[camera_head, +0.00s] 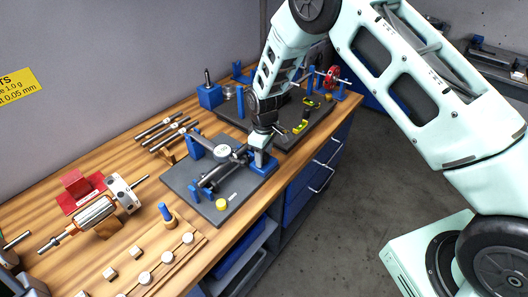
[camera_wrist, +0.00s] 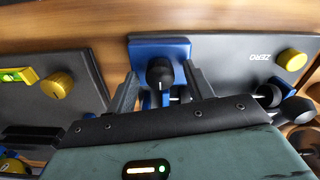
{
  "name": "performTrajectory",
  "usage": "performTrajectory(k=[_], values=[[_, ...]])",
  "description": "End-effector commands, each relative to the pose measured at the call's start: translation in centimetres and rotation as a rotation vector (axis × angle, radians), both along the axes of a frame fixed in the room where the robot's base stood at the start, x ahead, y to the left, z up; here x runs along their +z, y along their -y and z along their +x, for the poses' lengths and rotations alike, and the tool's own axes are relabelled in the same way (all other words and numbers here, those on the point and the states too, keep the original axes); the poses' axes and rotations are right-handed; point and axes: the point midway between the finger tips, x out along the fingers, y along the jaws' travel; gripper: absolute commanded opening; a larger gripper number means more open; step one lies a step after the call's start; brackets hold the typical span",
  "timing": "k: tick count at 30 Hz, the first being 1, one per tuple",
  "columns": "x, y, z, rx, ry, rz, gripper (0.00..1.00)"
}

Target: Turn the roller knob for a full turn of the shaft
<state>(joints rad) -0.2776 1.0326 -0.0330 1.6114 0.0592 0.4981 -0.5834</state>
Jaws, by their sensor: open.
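The roller knob (camera_wrist: 159,72) is a dark round knob in front of a blue block (camera_wrist: 176,46) at the end of a dark base plate. In the wrist view my gripper (camera_wrist: 160,80) is open, with one finger on each side of the knob; I cannot tell whether either finger touches it. In the head view my gripper (camera_head: 262,153) points down at the right end of the base plate (camera_head: 237,203), over the blue block there, and hides the knob. A grey shaft and rollers (camera_head: 214,175) lie on this plate, partly hidden in the wrist view.
A yellow knob (camera_head: 221,204) sits on the plate's front corner. A rotor with a white disc (camera_head: 122,190), a blue-handled tool (camera_head: 167,214) and small weights lie left.

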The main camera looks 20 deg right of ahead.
Motion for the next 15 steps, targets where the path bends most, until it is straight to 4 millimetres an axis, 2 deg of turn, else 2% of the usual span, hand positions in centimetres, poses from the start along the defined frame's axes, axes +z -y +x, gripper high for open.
performTrajectory(k=[6,11,15], values=[[-0.02,-0.01,0.01,0.000,0.000,0.000,0.52],[0.00,0.00,0.00,0.000,0.000,0.000,0.08],[0.00,0.00,0.00,-0.001,0.000,0.000,0.07]])
